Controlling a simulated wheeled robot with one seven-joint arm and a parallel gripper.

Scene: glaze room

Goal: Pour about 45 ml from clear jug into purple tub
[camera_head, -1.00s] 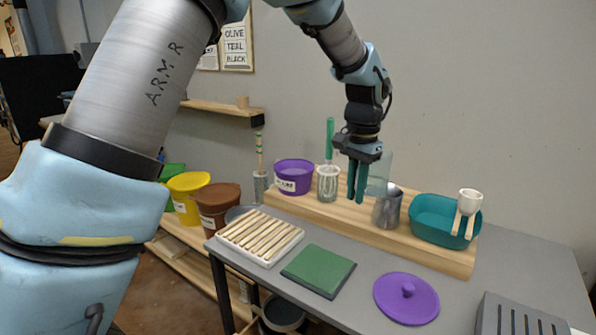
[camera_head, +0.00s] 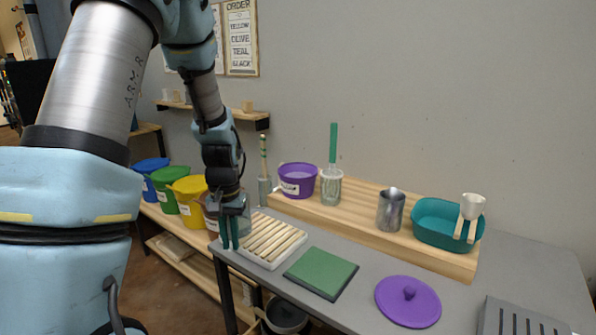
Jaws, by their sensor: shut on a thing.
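The purple tub (camera_head: 297,181) stands open on the left end of the raised wooden board, with a white label on its side. My gripper (camera_head: 230,244) is at the left end of the table, beside the slatted rack and in front and left of the tub. It is shut on the clear jug (camera_head: 244,222), which shows faintly beside and behind the fingers. The jug looks upright. The gripper hides part of it, and its liquid level cannot be made out.
The wooden board (camera_head: 363,225) also bears a glass jar with a green-handled tool (camera_head: 331,187), a metal jug (camera_head: 391,210) and a teal basin (camera_head: 436,223). The slatted rack (camera_head: 268,241), green pad (camera_head: 320,272) and purple lid (camera_head: 407,301) lie in front. Colored buckets (camera_head: 187,200) stand left.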

